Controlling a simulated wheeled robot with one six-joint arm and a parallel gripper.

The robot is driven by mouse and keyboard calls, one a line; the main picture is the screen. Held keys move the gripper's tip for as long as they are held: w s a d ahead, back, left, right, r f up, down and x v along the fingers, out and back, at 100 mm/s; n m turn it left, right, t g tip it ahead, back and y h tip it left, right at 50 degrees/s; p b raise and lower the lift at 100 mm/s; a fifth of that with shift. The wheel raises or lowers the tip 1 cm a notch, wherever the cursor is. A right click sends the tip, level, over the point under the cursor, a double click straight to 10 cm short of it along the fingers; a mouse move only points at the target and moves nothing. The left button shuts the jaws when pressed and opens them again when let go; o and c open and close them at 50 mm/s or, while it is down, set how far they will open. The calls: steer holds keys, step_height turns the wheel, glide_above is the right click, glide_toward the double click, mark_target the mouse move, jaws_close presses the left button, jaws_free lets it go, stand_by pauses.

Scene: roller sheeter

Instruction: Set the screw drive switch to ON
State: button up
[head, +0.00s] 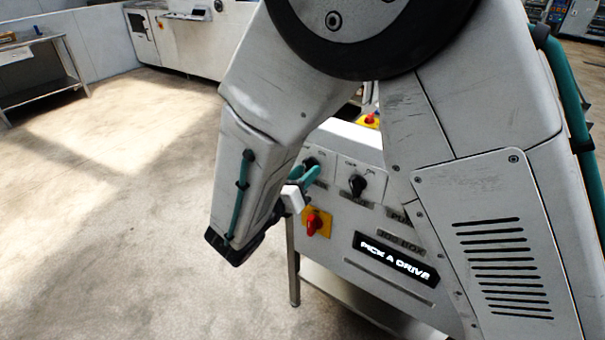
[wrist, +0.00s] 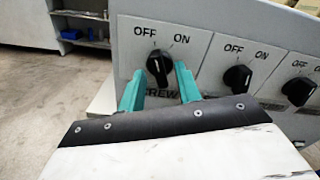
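The screw drive switch is a black rotary knob (wrist: 158,67) on a pale panel, with OFF at its upper left, ON at its upper right and a partly hidden "CREW" label below. Its pointer appears turned toward OFF. In the head view the knob (head: 310,163) is partly covered by my gripper (head: 303,174). In the wrist view my gripper (wrist: 160,78) has two teal fingers, apart, one on each side of the knob's lower part. The right finger is close to the knob; the left has a visible gap. Contact on the right cannot be told.
A second OFF/ON knob (wrist: 237,78) and a third (wrist: 298,91) sit to the right on the same panel. Below, in the head view, is a red switch on a yellow plate (head: 316,223) and a "PICK A DRIVE" sign (head: 396,263). Open floor (head: 120,200) lies left.

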jaws_close()
steer(key=shift+m, duration=0.4)
steer(key=m, duration=0.3)
steer(key=shift+m, duration=2.6)
